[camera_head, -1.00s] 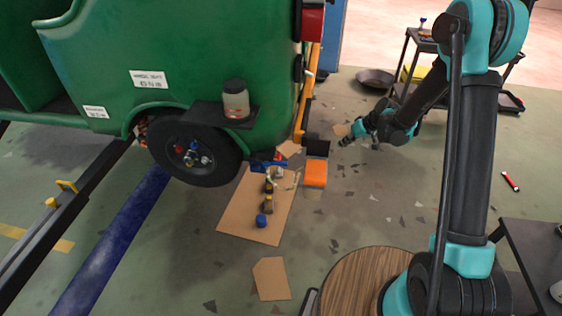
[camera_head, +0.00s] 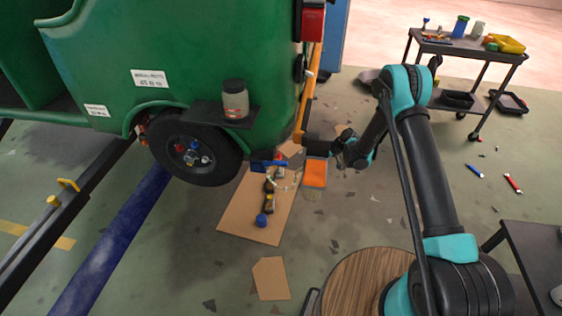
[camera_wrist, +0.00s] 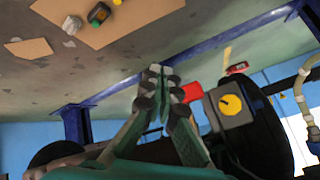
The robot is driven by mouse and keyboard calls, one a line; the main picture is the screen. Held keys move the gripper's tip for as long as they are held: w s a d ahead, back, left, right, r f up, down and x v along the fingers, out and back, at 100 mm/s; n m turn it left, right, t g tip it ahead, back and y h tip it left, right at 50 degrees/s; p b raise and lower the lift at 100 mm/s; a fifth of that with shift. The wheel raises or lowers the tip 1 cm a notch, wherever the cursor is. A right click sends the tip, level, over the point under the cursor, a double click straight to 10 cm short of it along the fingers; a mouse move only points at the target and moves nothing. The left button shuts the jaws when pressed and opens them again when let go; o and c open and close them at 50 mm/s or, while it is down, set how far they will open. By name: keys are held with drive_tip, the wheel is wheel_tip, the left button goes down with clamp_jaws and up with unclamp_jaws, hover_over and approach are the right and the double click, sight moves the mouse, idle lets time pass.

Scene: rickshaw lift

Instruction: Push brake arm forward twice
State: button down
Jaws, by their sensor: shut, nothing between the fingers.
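The green rickshaw (camera_head: 210,60) stands at the left, with its black wheel (camera_head: 195,147) facing me. My gripper (camera_head: 337,148) is low, just right of the rickshaw's rear corner. In the wrist view my gripper (camera_wrist: 158,88) is shut and empty. A red part (camera_wrist: 192,92) shows right beside its fingers, and a grey box with a yellow knob (camera_wrist: 230,104) is further right, in front of a dark round shape. I cannot tell whether the fingers touch the red part. I cannot pick out the brake arm for certain in either view.
An orange-topped box (camera_head: 315,174) stands close to my gripper. A tool trolley (camera_head: 462,47) is at the back right. A blue lift beam (camera_wrist: 250,38) crosses the wrist view.

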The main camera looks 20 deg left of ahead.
drive_tip(key=shift+a, duration=0.1)
drive_tip(key=s+a, duration=0.2)
drive_tip(key=a, duration=0.6)
drive_tip(key=shift+a, duration=0.2)
drive_tip(key=shift+a+f, duration=0.1)
idle(1.5)
drive_tip(key=shift+s+a, duration=0.1)
drive_tip(key=shift+a, duration=0.2)
